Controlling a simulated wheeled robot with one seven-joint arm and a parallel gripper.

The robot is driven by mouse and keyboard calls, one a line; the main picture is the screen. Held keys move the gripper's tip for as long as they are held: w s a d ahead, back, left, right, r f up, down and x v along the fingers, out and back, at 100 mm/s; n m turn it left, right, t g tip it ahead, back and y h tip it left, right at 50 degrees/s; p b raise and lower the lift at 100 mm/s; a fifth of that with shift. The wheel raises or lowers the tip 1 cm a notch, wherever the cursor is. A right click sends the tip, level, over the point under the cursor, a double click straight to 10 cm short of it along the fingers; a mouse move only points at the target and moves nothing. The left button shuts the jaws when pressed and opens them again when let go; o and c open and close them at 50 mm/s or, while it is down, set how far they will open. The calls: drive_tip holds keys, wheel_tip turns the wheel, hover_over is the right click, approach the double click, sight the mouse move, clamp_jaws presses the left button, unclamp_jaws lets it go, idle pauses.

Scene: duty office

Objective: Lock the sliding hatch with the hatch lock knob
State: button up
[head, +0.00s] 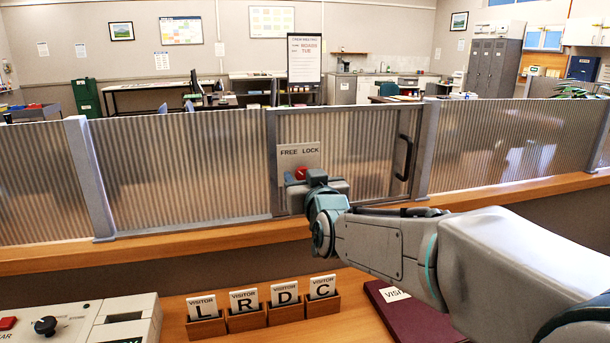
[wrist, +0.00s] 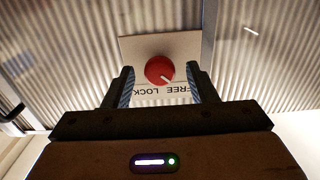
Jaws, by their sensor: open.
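The hatch lock knob (wrist: 159,70) is red and round, on a pale plate (wrist: 205,47) marked FREE and LOCK. Its white pointer line is turned toward FREE in the wrist view, where the lettering appears upside down. In the head view the knob (head: 300,173) is partly hidden by my gripper (head: 302,184). My gripper is open, and in the wrist view its fingers (wrist: 161,84) stand on either side of the knob with gaps showing. I cannot tell how deep they reach. The sliding hatch (head: 352,135) is a ribbed translucent panel that looks closed in its frame.
A dark vertical handle (head: 404,158) is at the hatch's right. A wooden ledge (head: 170,252) runs below the panels. Several visitor card holders (head: 246,318), a grey control box (head: 85,322) and a maroon book (head: 412,315) lie on the desk below.

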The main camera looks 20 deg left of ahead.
drive_tip(key=shift+w+a, duration=0.2)
drive_tip(key=shift+w, duration=0.15)
drive_tip(key=c, duration=1)
drive_tip(key=shift+o, duration=0.2)
